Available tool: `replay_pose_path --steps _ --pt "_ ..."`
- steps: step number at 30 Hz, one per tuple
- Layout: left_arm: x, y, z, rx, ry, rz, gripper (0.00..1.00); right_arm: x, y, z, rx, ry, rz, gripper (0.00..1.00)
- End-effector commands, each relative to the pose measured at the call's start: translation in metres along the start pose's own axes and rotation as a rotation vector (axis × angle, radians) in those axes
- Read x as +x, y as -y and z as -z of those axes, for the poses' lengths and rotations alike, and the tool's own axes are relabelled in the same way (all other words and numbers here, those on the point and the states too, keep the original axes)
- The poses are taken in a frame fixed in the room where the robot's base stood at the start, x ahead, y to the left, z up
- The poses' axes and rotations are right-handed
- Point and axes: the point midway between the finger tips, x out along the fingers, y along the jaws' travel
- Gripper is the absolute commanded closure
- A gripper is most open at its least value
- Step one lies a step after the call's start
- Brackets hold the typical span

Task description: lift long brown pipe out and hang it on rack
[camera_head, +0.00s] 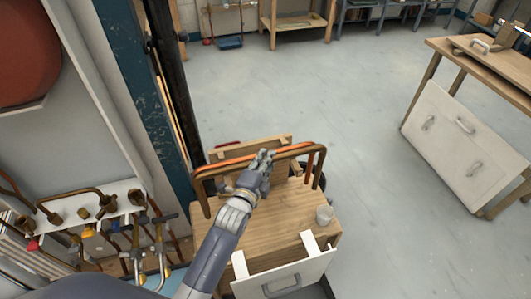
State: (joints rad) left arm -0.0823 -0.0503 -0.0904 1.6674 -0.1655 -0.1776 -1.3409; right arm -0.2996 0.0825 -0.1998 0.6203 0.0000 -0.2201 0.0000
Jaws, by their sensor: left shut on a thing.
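The long brown pipe (308,149) is a wide bar with both ends bent downward. It spans above the wooden cabinet top in the middle of the head view. My left gripper (262,160) is shut on its middle, and the fingers cover part of the bar there. An orange-red stretch (236,158) shows along the bar left of the hand; I cannot tell whether it is part of the same pipe. A white rack-like board (118,191) with several pipes and fittings is at the left. My right gripper is not in view.
A dark blue post (135,75) stands close left of the pipe. A wooden workbench (480,62) is at the right. The grey floor between is clear.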

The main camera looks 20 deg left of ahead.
Motion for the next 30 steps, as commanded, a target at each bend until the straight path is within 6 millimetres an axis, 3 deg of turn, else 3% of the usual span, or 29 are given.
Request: replay_pose_path --steps 8,30 --pt "0.001 -0.004 0.0 0.001 -0.002 0.006 1.0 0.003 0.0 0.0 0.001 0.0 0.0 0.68" --pt "0.006 -0.038 -0.004 0.002 -0.002 0.006 1.0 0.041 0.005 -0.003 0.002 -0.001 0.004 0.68"
